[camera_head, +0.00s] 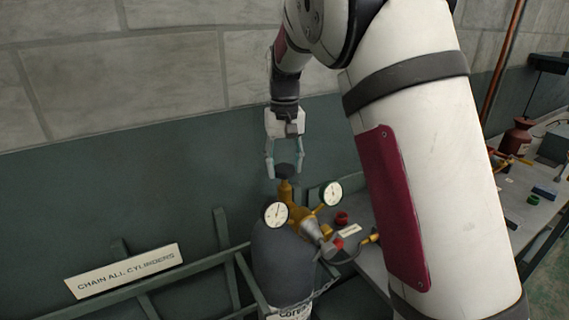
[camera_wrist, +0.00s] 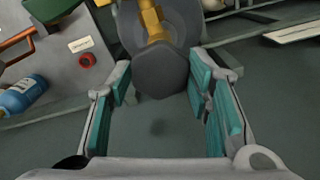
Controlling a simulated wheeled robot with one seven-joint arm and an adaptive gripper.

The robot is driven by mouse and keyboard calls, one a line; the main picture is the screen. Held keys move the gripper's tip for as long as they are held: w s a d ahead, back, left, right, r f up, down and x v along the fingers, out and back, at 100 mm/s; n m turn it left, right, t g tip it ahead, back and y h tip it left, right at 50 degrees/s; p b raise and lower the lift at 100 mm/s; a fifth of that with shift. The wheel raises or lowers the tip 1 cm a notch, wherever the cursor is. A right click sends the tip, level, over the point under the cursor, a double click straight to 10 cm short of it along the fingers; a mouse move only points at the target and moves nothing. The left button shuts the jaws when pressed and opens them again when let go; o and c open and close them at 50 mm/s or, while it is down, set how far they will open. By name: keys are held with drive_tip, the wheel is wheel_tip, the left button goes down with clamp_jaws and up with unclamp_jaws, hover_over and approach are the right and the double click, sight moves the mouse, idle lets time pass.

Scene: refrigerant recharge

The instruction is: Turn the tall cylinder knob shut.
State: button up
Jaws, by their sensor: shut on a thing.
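The tall grey cylinder (camera_head: 278,262) stands in a rack in the head view, with a brass valve (camera_head: 285,192) on top. Its dark, faceted knob (camera_head: 285,169) sits at the top of the valve. The knob (camera_wrist: 162,72) is large at the top middle of the wrist view. My gripper (camera_head: 284,174) comes down from above, with one teal-padded finger on each side of the knob. In the wrist view my gripper (camera_wrist: 160,78) is shut on the knob near its fingertips. The exact contact at the pads is hard to see.
Two round gauges (camera_head: 277,214) (camera_head: 331,193) and a regulator sit beside the valve. Green rack rails (camera_head: 150,287) carry a "CHAIN ALL CYLINDERS" sign (camera_head: 124,271). A bench (camera_head: 375,262) with a red ring (camera_head: 341,218) stands to the right. A blue bottle (camera_wrist: 22,95) shows in the wrist view.

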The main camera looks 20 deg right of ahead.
sight(284, 168)
drive_tip(key=m, duration=0.3)
drive_tip(key=shift+m, duration=2.2)
drive_tip(key=o, duration=1.1)
drive_tip(key=shift+o, duration=0.2)
wheel_tip(284, 168, up, 12)
